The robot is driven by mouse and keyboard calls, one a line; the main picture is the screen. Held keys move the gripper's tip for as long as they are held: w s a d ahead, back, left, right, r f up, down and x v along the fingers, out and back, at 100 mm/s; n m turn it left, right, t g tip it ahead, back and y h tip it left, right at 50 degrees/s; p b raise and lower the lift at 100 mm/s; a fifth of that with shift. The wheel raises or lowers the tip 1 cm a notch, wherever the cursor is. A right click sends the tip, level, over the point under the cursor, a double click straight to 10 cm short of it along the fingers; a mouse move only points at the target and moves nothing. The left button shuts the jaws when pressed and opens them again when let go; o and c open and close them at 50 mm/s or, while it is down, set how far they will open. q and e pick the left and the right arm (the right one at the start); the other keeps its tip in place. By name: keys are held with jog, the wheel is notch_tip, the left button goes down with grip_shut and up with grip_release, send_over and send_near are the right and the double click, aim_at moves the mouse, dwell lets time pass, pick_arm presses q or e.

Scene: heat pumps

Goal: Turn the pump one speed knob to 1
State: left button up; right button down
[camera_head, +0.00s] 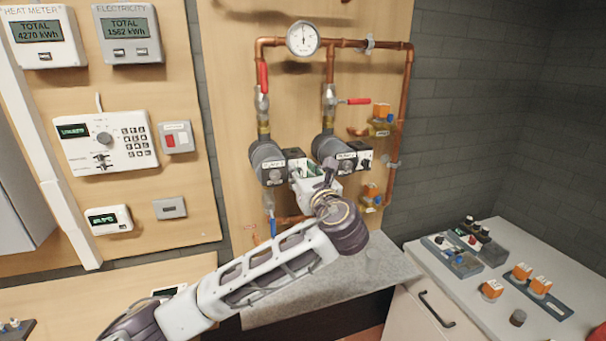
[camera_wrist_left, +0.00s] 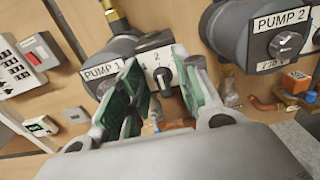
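Pump one is a dark grey pump (camera_head: 266,158) with a "PUMP 1" label, on the wooden panel's left pipe; it also shows in the left wrist view (camera_wrist_left: 112,50). Its black speed knob (camera_wrist_left: 163,78) sits on a light plate with small numbers. The position it points to is too small to tell. My left gripper (camera_head: 308,172) is in front of pump one in the head view. In the left wrist view its two green-padded fingers (camera_wrist_left: 157,92) are apart, with the knob showing between them, closer to the right finger. Contact with the knob cannot be told.
Pump two (camera_head: 332,148) stands just right of pump one, close to my gripper. Copper pipes (camera_head: 406,85) and red-handled valves (camera_head: 262,75) surround the pumps. A grey counter (camera_head: 395,272) lies below. A cabinet top (camera_head: 470,285) with loose parts is at the right.

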pick_arm(q)
grip_shut()
jog(key=shift+n, duration=0.4)
jog(key=n, duration=0.3)
jog(key=shift+a+f, duration=0.15)
jog(key=n, duration=0.5)
jog(key=shift+s+a+f+b, duration=0.1)
jog(key=shift+s+a+b, duration=0.1)
jog(key=shift+b, duration=0.15)
grip_release()
jog(key=v, duration=1.2)
dwell(0.5)
